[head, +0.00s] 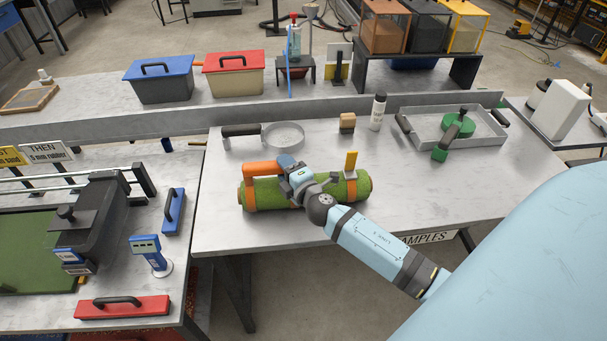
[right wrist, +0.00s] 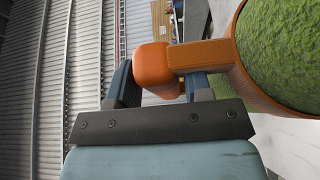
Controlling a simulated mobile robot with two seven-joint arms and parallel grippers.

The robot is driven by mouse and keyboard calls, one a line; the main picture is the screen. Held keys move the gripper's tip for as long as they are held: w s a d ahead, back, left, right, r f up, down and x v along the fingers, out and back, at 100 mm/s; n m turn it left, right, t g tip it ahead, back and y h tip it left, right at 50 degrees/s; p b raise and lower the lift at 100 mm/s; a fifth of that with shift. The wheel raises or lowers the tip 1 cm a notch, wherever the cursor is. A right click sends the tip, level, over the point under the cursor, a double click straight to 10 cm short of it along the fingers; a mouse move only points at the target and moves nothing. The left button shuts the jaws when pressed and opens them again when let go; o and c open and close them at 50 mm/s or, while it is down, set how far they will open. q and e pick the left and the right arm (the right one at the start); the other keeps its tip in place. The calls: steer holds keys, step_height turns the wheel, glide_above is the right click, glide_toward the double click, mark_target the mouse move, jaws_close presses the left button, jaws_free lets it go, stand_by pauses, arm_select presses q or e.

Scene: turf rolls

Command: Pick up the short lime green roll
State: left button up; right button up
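A short green roll (head: 275,193) with a rough, grassy surface lies on the grey table in the head view. The handle also shows in the right wrist view (right wrist: 155,65), with the roll at the upper right (right wrist: 278,50). My right gripper (right wrist: 160,84) has its fingers on either side of the handle. I cannot tell whether they press on it. The roll seems to rest on the table. My left gripper is not in view.
A round sieve (head: 283,136), a wooden block (head: 347,123) and a white bottle (head: 377,112) stand behind the roll.

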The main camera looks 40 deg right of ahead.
jaws_close()
